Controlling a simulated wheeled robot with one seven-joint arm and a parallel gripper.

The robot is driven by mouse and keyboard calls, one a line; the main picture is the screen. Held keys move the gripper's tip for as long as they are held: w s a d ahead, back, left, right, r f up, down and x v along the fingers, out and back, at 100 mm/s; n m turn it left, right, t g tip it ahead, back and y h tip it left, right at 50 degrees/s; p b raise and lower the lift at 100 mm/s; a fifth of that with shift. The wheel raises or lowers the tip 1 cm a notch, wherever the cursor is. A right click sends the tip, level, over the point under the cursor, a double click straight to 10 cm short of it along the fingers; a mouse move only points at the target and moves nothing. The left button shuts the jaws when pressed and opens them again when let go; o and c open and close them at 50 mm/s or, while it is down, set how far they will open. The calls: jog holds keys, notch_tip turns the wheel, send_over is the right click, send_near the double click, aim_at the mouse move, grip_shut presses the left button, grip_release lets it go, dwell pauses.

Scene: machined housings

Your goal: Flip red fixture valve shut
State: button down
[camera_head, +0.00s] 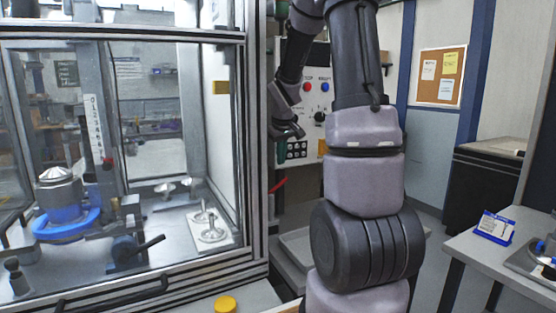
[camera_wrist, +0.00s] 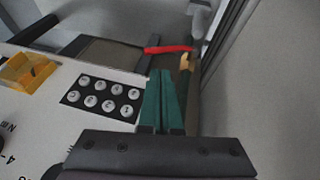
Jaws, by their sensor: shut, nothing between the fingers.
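The red valve lever (camera_wrist: 167,49) shows in the wrist view, lying roughly crosswise beside a brass-coloured fitting (camera_wrist: 185,62) and a grey pipe part. In the head view the red lever (camera_head: 279,184) slants low at the right side of the cabinet frame. My gripper (camera_wrist: 166,74) has its green fingers pressed together and empty. In the wrist view its fingertips are just below the lever in the picture, and I see no clear contact. In the head view my gripper (camera_head: 281,153) hangs above the lever, in front of the control panel.
The control panel (camera_head: 305,80) with a keypad (camera_wrist: 103,97) and a yellow part (camera_wrist: 27,72) is close beside my gripper. The glazed cabinet (camera_head: 257,130) stands to the left. A grey tray (camera_head: 296,247) lies below. A side table (camera_head: 480,250) is at the right.

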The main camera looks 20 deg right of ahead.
send_over(276, 187)
jog(key=d, duration=0.2)
notch_tip(276, 187, down, 7)
jog(key=shift+s+a, duration=0.25)
jog(key=shift+d+f, duration=0.1)
jog(key=shift+d, duration=0.1)
